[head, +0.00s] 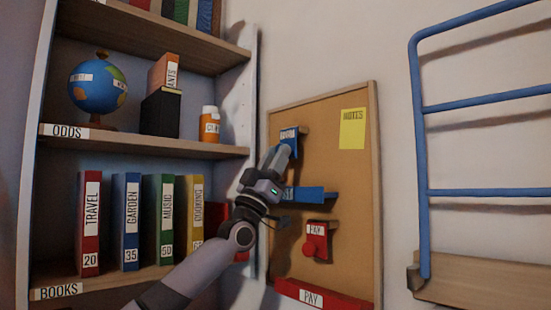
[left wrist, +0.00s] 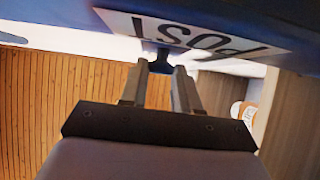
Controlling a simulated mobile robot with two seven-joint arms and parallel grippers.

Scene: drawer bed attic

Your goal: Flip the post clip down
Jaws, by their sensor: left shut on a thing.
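The blue post clip (head: 303,137) is at the upper left of the cork board, with a white label too small to read surely. In the left wrist view its blue face and upside-down POST label (left wrist: 205,35) fill the top. My left gripper (head: 284,150) reaches up to it from below and covers part of it. In the left wrist view the fingers (left wrist: 160,72) are shut on a small dark blue knob (left wrist: 162,57) of the clip. A blue ledge (head: 315,194) sticks out below, its label partly hidden by my gripper. My right gripper is not in view.
A red PAY clip (head: 316,231) with a knob and a red PAY ledge (head: 325,299) are lower on the cork board (head: 350,200). A yellow note (head: 353,130) is at right. A bookshelf (head: 150,145) stands left; a blue ladder (head: 421,160) is right.

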